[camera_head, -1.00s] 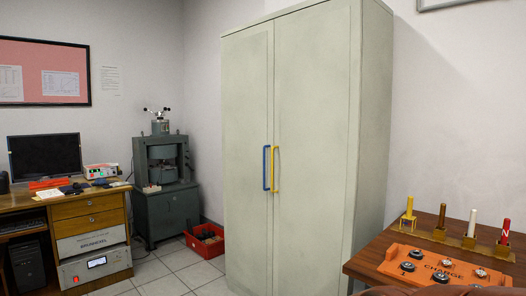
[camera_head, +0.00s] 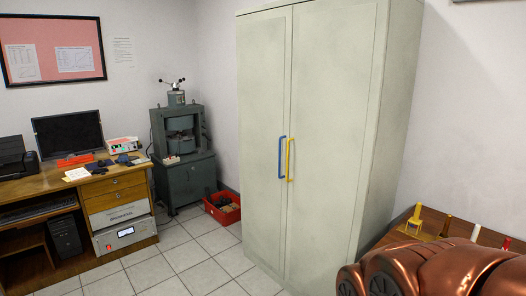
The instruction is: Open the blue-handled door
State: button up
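A tall pale grey-green cabinet stands in the middle, with two doors side by side, both shut. The blue handle (camera_head: 281,157) is a vertical bar on the right edge of the narrower left door (camera_head: 262,110). A yellow handle (camera_head: 290,160) is right beside it, on the left edge of the wider right door (camera_head: 328,130). My gripper is not in view. Copper-coloured rounded parts, which look like my own arm, fill the lower right corner, apart from the cabinet.
A wooden table (camera_head: 433,222) with upright pegs stands at the right, partly hidden. A red bin (camera_head: 222,209) sits on the floor left of the cabinet, by a green press machine (camera_head: 183,150). A desk (camera_head: 115,183) is at the left. Tiled floor (camera_head: 190,262) in front is clear.

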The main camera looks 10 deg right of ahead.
aim_at(264, 54)
jog(key=u, duration=0.75)
jog(key=i, duration=1.1)
jog(key=u, duration=0.35)
jog(key=i, duration=1.6)
jog(key=z, duration=0.75)
